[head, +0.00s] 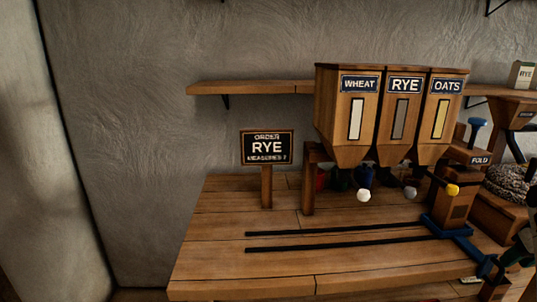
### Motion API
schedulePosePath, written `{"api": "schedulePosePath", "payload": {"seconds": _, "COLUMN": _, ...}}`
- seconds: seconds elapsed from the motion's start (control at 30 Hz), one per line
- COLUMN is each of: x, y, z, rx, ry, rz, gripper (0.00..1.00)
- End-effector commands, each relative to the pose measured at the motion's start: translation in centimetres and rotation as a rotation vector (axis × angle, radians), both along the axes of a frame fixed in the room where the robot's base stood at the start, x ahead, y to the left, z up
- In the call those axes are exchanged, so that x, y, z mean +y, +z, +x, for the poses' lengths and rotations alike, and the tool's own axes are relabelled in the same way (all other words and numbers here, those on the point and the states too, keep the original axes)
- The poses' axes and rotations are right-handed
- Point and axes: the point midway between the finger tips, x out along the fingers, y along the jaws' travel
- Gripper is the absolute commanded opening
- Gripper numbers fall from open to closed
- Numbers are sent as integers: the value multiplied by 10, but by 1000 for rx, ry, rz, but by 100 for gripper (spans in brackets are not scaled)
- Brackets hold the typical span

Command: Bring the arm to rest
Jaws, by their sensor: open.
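My arm enters at the lower right edge, with dark links (517,253) partly cut off by the frame.
Wheat (358,110), rye (402,112) and oats (440,115) hoppers hang above the bench, with white, grey and yellow knobs below. Dark cups behind are partly hidden. An order sign (267,148) reads RYE. Two black rails (340,239) cross the bench. The front left bench is clear.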

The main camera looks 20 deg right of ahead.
Motion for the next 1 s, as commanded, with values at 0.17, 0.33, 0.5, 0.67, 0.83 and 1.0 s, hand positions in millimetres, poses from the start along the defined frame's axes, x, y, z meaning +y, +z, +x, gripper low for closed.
{"api": "schedulePosePath", "payload": {"seconds": 0.17, "x": 86, "y": -64, "z": 30, "rx": 20, "ry": 73, "rz": 46, "gripper": 41}}
{"api": "schedulePosePath", "payload": {"seconds": 0.33, "x": 186, "y": -124, "z": 35, "rx": 51, "ry": 140, "rz": 85, "gripper": 41}}
{"api": "schedulePosePath", "payload": {"seconds": 0.5, "x": 279, "y": -171, "z": 12, "rx": 95, "ry": 200, "rz": 112, "gripper": 41}}
{"api": "schedulePosePath", "payload": {"seconds": 0.67, "x": 352, "y": -202, "z": -32, "rx": 146, "ry": 254, "rz": 120, "gripper": 41}}
{"api": "schedulePosePath", "payload": {"seconds": 0.83, "x": 410, "y": -219, "z": -94, "rx": 206, "ry": 306, "rz": 109, "gripper": 41}}
{"api": "schedulePosePath", "payload": {"seconds": 1.0, "x": 441, "y": -220, "z": -154, "rx": 261, "ry": 353, "rz": 81, "gripper": 41}}
